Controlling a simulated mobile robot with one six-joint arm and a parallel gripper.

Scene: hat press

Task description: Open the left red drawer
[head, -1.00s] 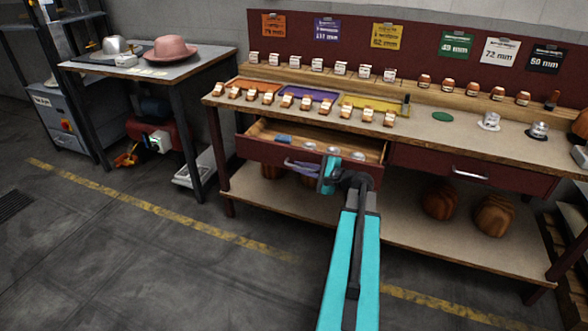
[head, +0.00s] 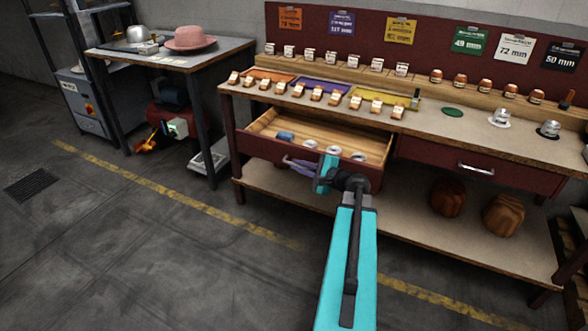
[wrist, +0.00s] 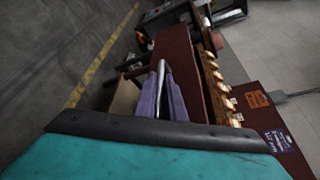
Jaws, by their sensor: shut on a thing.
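The left red drawer (head: 262,149) is pulled out from under the workbench in the head view. Its wooden inside shows, with a blue item (head: 285,137) and several pale round items (head: 333,151) in it. My gripper (head: 303,165) is at the drawer's front, with its purple fingers shut on the handle (head: 290,159), which is mostly hidden by them. In the wrist view, the purple fingers (wrist: 160,97) lie close along the dark red drawer front (wrist: 183,65).
The right red drawer (head: 510,170) is shut. Small labelled blocks (head: 316,94) stand in rows on the bench top. A side table (head: 215,53) with a pink hat (head: 190,38) stands at the left. The floor (head: 150,240) in front is clear.

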